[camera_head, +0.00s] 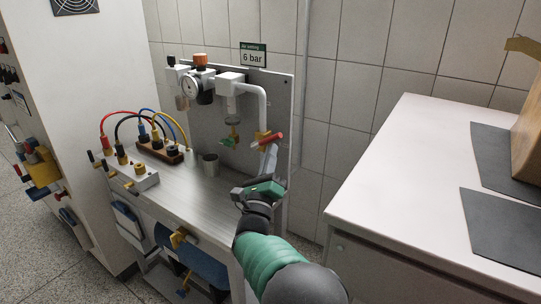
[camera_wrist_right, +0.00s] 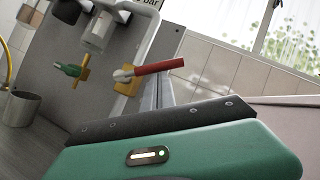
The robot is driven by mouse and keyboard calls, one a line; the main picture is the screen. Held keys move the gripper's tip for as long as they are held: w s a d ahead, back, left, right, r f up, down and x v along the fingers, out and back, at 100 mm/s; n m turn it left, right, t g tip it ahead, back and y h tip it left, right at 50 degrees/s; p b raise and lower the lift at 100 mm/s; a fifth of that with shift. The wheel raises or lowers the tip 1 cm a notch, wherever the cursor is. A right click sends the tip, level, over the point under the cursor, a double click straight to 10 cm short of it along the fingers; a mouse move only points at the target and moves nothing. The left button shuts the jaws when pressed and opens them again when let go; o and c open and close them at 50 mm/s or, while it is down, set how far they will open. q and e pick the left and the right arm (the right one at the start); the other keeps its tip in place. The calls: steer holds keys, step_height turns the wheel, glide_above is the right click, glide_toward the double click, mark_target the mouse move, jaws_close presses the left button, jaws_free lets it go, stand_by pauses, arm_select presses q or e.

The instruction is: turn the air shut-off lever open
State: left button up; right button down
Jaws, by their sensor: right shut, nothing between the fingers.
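A red-handled lever (camera_head: 273,139) sits on a yellow fitting at the lower end of the white pipe. In the right wrist view the red lever (camera_wrist_right: 158,67) points sideways to the right, across the pipe's line and slightly upward. A green-handled lever (camera_head: 228,141) on a yellow fitting is to its left, also in the wrist view (camera_wrist_right: 68,70). My right gripper (camera_head: 270,153) is shut and empty, with its fingertips just below the red handle. In the wrist view the fingers (camera_wrist_right: 157,93) reach up toward the handle; I cannot tell whether they touch it. My left gripper is not in view.
A gauge (camera_head: 191,87) and a "6 bar" sign (camera_head: 253,56) are at the panel. A white counter (camera_head: 400,170) is on the right.

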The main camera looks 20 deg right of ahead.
mark_target(263, 134)
steer(key=shift+r+n+y, duration=0.4)
steer(key=shift+r+n, duration=0.05)
steer(key=shift+n, duration=0.45)
steer(key=r+n+y+p, duration=0.1)
steer(key=r+n+y, duration=0.1)
steer(key=n, duration=0.1)
steer(key=shift+w+a+p, duration=0.1)
steer(key=shift+w+p, duration=0.05)
steer(key=shift+p, duration=0.25)
steer(key=w+r+n+y+p, duration=0.1)
steer(key=n+p, duration=0.1)
steer(key=a+r+n+g+y+p, duration=0.1)
steer(key=n+p, duration=0.1)
steer(key=w+a+r+n+g+y+p, duration=0.1)
steer(key=n+p, duration=0.2)
steer(key=shift+w+a, duration=0.1)
steer(key=shift+w, duration=0.35)
